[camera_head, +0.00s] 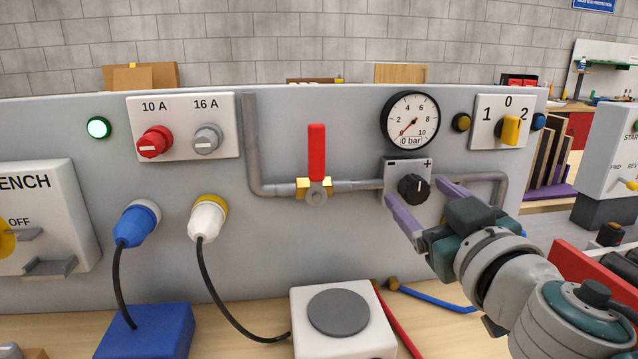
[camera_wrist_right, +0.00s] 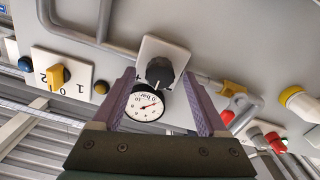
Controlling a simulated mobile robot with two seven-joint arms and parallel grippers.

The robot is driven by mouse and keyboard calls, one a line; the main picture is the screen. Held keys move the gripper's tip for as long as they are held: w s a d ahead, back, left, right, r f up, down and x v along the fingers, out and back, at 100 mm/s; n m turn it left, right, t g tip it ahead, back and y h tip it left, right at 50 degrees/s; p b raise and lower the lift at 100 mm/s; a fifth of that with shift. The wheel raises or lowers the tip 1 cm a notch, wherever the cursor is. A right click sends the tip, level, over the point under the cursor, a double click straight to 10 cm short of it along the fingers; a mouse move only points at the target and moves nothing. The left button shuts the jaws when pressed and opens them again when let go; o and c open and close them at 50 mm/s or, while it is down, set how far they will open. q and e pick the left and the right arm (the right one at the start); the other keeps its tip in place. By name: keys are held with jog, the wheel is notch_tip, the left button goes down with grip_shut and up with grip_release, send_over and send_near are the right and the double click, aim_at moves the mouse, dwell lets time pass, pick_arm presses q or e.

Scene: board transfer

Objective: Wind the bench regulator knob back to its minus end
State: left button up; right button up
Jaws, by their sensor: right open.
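The black regulator knob (camera_head: 413,188) sits on a light grey plate (camera_head: 392,169) marked minus at left and plus at right. The round pressure gauge (camera_head: 410,121) above it has its red needle low, near the 0 bar end. My right gripper (camera_head: 419,202) is open, its purple fingers on either side of the knob and apart from it. In the right wrist view the knob (camera_wrist_right: 159,72) shows between and beyond the open fingertips (camera_wrist_right: 158,80), with the gauge (camera_wrist_right: 146,106) below it. My left gripper is in neither view.
A red-handled valve (camera_head: 316,152) stands upright on the grey pipe left of the knob. A yellow selector switch (camera_head: 511,130) is to the upper right. Blue (camera_head: 135,224) and white (camera_head: 207,219) plugs with cables hang at left. A white box (camera_head: 343,321) stands on the bench below.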

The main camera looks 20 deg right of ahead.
jog(key=shift+w+d, duration=0.15)
jog(key=shift+w, duration=0.45)
grip_shut()
